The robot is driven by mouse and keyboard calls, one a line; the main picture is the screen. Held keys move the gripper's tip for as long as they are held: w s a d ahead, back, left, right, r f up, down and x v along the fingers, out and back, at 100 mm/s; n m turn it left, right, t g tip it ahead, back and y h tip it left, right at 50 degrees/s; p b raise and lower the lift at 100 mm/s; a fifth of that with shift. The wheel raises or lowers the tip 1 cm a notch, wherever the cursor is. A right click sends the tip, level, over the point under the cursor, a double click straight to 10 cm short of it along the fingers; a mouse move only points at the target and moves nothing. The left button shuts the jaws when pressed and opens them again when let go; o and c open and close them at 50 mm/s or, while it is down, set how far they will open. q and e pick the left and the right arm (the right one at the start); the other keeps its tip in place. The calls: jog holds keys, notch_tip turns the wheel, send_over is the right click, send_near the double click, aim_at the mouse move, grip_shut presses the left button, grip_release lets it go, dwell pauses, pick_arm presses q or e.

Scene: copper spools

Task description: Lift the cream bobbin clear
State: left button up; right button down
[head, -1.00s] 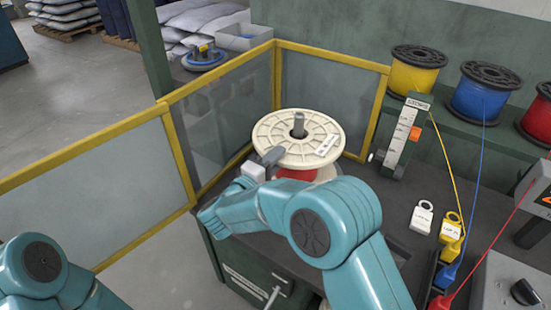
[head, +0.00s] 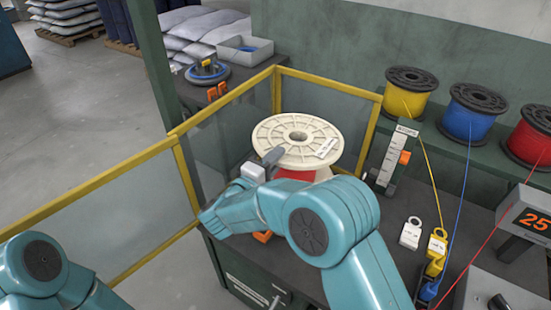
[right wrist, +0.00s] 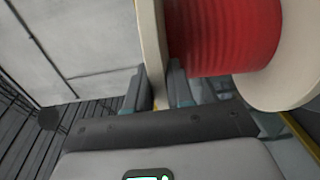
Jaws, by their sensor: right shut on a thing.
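The cream bobbin (head: 277,130), wound with red wire, is held level above the dark bench inside the yellow-framed screens. Its centre hole shows empty from above. My right gripper (head: 270,160) is at the bobbin's near left rim, partly hidden by my arm. In the right wrist view my right gripper (right wrist: 158,90) has its two fingers on either side of the bobbin's cream flange (right wrist: 152,40), shut on it. The red winding (right wrist: 222,38) lies just beside the fingers. The bobbin's underside is hidden. My left arm shows at the lower left, its gripper out of view.
Yellow-framed clear panels (head: 228,121) stand close behind and left of the bobbin. An upright gauge (head: 391,160) stands to its right. Yellow (head: 408,97), blue (head: 473,118) and red (head: 532,140) spools sit on a shelf, wires running down. A display (head: 533,222) reads 25.

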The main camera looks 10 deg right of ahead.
notch_tip(320, 180, up, 17)
jog(key=p, duration=1.4)
jog(key=shift+f, duration=0.1)
